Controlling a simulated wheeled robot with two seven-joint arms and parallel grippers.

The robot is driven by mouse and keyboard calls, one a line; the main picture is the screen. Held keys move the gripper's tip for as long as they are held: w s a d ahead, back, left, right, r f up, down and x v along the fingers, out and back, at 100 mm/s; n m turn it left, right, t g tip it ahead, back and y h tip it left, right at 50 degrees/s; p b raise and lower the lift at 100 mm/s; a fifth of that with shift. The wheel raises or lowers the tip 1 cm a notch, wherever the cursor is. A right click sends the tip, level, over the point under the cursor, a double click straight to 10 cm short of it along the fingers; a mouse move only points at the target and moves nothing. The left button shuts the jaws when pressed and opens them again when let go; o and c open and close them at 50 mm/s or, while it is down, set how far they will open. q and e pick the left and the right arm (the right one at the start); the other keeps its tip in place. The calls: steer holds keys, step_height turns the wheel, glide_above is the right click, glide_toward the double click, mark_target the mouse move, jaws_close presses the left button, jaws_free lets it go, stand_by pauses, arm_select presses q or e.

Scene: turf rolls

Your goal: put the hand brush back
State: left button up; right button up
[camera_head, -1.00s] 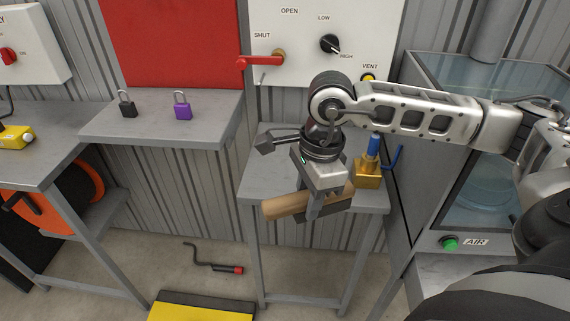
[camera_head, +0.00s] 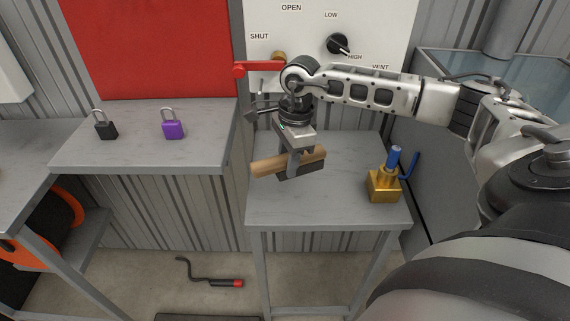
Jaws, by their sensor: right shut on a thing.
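The hand brush (camera_head: 266,166) has a light wooden handle and a dark bristle part at its right. My right gripper (camera_head: 292,166) points down and is shut on the brush, holding it level over the left part of the small grey table (camera_head: 325,205). Whether the bristles touch the table top is hard to tell. My right arm comes in from the right edge and hides part of the wall panel. My left gripper is not in view.
A brass block with a blue-handled valve (camera_head: 384,184) stands on the table's right. Black (camera_head: 106,128) and purple (camera_head: 173,127) padlocks sit on the shelf (camera_head: 145,155) at left. A red lever (camera_head: 256,70) projects from the wall panel behind. The table's front is clear.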

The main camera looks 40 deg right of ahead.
steer(key=w+f+b, duration=0.1)
steer(key=w+d+f+b, duration=0.1)
steer(key=f, duration=0.1)
steer(key=f+b, duration=0.1)
steer(key=shift+w+d+f, duration=0.35)
steer(key=shift+w+f, duration=0.05)
steer(key=shift+w+d+f+b, duration=0.2)
steer(key=shift+w+f+b, duration=0.1)
steer(key=shift+b, duration=0.15)
step_height(320, 180, down, 3)
steer(key=shift+w+f+b, duration=0.1)
steer(key=shift+b, duration=1.1)
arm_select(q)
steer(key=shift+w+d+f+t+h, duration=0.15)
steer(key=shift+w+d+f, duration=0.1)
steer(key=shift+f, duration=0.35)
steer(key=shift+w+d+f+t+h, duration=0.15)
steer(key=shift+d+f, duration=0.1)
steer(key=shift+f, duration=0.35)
arm_select(e)
steer(key=o, duration=0.9)
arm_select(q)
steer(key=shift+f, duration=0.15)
